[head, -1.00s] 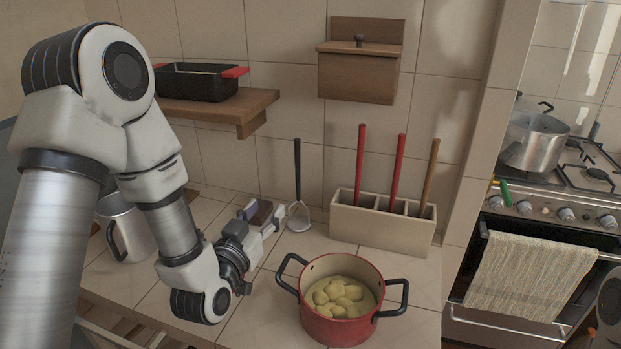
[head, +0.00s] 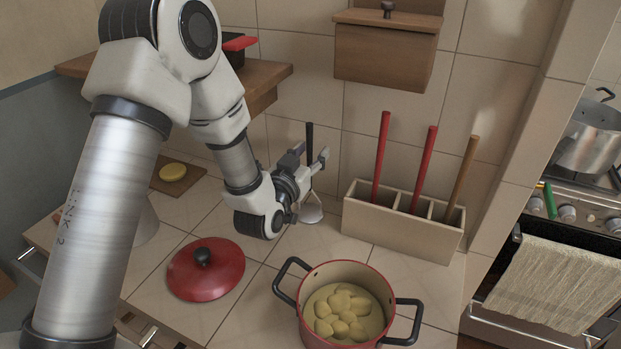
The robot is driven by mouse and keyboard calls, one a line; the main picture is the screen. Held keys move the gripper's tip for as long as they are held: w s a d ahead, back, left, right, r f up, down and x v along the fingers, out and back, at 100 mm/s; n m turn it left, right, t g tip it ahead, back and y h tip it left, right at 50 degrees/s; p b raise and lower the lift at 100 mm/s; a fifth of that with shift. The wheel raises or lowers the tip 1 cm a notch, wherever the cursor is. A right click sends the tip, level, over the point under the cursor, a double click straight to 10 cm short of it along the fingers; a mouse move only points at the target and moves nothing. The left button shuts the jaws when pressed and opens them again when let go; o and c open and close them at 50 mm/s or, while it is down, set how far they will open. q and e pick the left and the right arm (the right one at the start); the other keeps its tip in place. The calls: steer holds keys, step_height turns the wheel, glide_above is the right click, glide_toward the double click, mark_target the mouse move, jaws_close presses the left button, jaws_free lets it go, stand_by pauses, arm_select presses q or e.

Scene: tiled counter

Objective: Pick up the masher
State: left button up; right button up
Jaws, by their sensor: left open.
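The masher (head: 311,212) stands upright near the tiled back wall, left of the utensil box. The top of its black handle shows above my gripper and its metal head shows below, on the counter. The middle of the handle is partly hidden by my left gripper (head: 313,157). This gripper is open, its fingers at the handle; I cannot tell whether they touch it. My right gripper is out of view.
A red pot (head: 340,344) of potatoes stands in front. A red lid (head: 206,275) lies on the counter at left. A beige box (head: 398,232) holds several upright handles. A wooden shelf (head: 270,82) and a wall box (head: 383,58) hang above.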

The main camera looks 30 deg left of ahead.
arm_select(q)
steer(key=shift+s+r, duration=0.1)
steer(key=shift+s, duration=0.2)
steer(key=c, duration=0.3)
jaws_close()
steer(key=shift+r, duration=0.1)
